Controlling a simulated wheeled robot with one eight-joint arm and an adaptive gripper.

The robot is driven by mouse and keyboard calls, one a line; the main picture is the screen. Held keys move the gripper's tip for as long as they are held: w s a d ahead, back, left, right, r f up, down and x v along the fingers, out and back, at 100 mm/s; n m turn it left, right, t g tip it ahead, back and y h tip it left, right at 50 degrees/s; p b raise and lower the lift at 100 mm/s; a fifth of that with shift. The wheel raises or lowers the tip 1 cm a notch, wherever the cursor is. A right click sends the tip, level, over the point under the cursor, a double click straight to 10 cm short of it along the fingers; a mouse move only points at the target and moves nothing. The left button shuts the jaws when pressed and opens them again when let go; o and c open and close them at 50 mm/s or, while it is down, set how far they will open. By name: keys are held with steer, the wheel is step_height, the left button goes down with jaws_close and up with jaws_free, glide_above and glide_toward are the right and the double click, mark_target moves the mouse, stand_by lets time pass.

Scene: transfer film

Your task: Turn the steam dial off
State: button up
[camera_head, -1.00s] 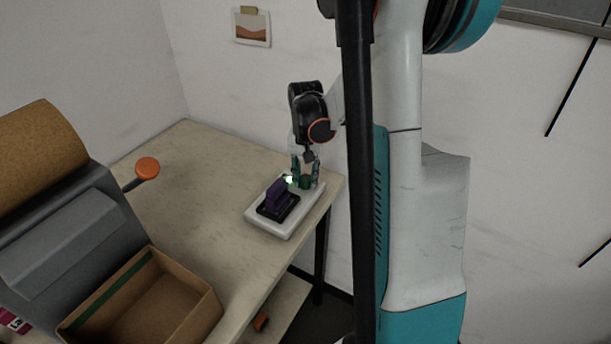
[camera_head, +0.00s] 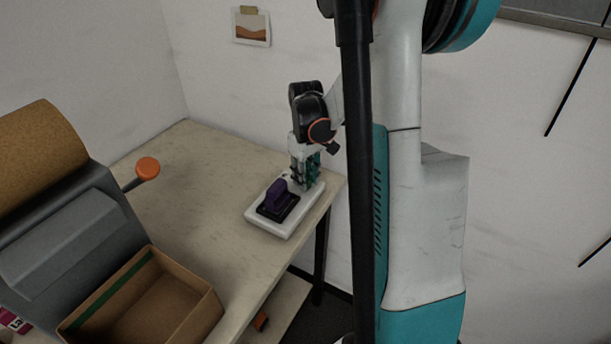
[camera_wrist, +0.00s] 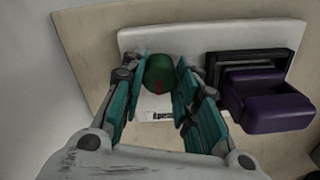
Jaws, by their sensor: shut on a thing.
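The steam dial is a dark green round knob (camera_wrist: 160,74) with a red mark, on a white panel base (camera_wrist: 205,36). A small label (camera_wrist: 158,116) lies beside it. My gripper (camera_wrist: 159,82) has its teal fingers on either side of the dial and is shut on it. In the head view my gripper (camera_head: 306,182) is down at the far right end of the white base (camera_head: 267,226), and its fingers hide the dial.
A purple block on a black mount (camera_head: 277,194) sits on the same base, close beside my fingers; it also shows in the wrist view (camera_wrist: 268,104). A grey machine (camera_head: 75,235) and an open cardboard box (camera_head: 150,300) stand at left.

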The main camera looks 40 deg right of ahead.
steer(key=shift+s+n, duration=0.1)
steer(key=shift+n, duration=0.5)
steer(key=o, duration=1.1)
steer(key=shift+d, duration=0.1)
